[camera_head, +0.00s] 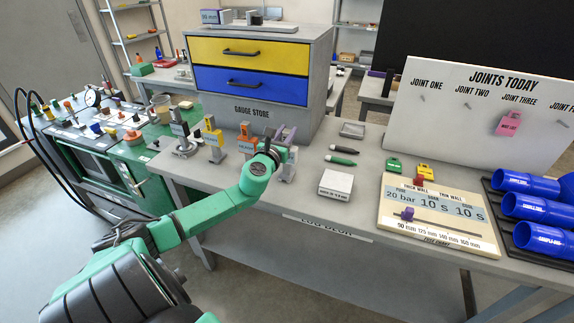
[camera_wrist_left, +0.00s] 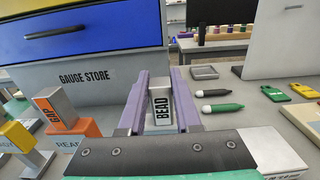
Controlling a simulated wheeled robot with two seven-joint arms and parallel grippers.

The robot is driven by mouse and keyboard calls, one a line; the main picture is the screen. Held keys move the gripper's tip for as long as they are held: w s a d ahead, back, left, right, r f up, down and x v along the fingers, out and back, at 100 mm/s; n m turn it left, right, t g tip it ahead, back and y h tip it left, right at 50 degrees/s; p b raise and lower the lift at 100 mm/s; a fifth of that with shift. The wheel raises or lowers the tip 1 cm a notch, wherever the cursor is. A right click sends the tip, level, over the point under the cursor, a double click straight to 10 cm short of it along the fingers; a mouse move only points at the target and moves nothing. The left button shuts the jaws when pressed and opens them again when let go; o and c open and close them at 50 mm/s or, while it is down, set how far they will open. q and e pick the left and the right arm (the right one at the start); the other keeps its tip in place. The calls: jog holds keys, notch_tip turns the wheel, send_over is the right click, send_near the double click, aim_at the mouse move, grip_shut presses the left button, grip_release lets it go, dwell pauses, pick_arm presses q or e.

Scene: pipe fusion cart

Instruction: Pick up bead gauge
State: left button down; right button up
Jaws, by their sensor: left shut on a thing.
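The bead gauge (camera_wrist_left: 161,108) is a grey block with BEAD in black on its face. It stands upright between the two purple fingers of my left gripper (camera_wrist_left: 160,100) in the left wrist view, and the fingers are shut on it. In the head view my left gripper (camera_head: 284,138) is at the front right of the gauge store, and it mostly hides the bead gauge. Whether the gauge's foot still touches the bench cannot be told. My right gripper is not in view.
The gauge store (camera_head: 250,75), with yellow and blue drawers, stands just behind. An orange gauge labelled GAP (camera_wrist_left: 62,112) is close on the left. Green-and-black pens (camera_head: 342,155) and a white box (camera_head: 336,184) lie to the right, with bare bench between.

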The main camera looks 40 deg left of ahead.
pick_arm(q)
notch_tip(320, 180, up, 8)
jog(key=shift+r+p, duration=0.1)
jog(key=shift+p, duration=1.15)
notch_tip(320, 180, up, 12)
jog(key=shift+p, duration=0.3)
jog(key=c, duration=1.3)
grip_release()
grip_shut()
jog(key=shift+f, duration=0.2)
